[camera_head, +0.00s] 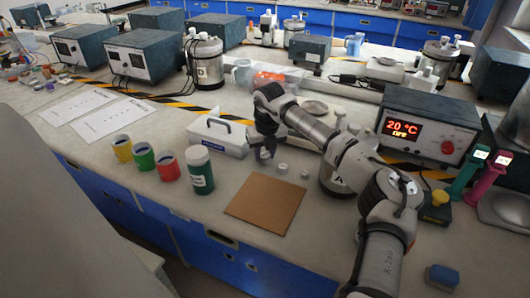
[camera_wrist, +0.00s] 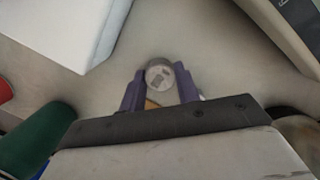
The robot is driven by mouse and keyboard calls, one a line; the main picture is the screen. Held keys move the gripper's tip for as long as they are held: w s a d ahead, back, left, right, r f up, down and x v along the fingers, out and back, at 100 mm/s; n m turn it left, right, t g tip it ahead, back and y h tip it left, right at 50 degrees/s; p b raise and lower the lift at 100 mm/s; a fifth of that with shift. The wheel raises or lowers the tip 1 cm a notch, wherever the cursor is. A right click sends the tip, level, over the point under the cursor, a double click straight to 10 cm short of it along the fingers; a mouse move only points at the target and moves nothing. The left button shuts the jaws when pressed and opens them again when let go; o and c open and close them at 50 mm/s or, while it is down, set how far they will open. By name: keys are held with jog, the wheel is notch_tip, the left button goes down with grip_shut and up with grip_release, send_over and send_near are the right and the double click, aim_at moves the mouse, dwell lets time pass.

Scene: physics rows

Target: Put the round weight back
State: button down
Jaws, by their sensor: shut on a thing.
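My gripper (camera_head: 265,156) is beside the right end of a white carrying box (camera_head: 222,149), low over the bench. In the wrist view, my gripper (camera_wrist: 160,84) has its two purple fingers shut on a round metal weight (camera_wrist: 159,73), seen from its flat top. In the head view the held weight is too small to make out between the fingers. Two small round metal pieces (camera_head: 283,168) stand on the bench just right of my gripper. The white box also shows at the upper left in the wrist view (camera_wrist: 75,25).
A brown square board (camera_head: 265,203) lies in front of my gripper. A green jar (camera_head: 200,171) and red, green and yellow cups stand to the left.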

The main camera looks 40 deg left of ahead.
jog(key=shift+f, duration=0.25)
jog(key=c, duration=1)
grip_release()
jog(key=shift+f, duration=0.1)
jog(key=shift+c, duration=0.2)
notch_tip(320, 180, up, 12)
jog(key=d+b, duration=0.1)
jog(key=b, duration=0.1)
jog(key=shift+s+d, duration=0.25)
jog(key=shift+s, duration=0.2)
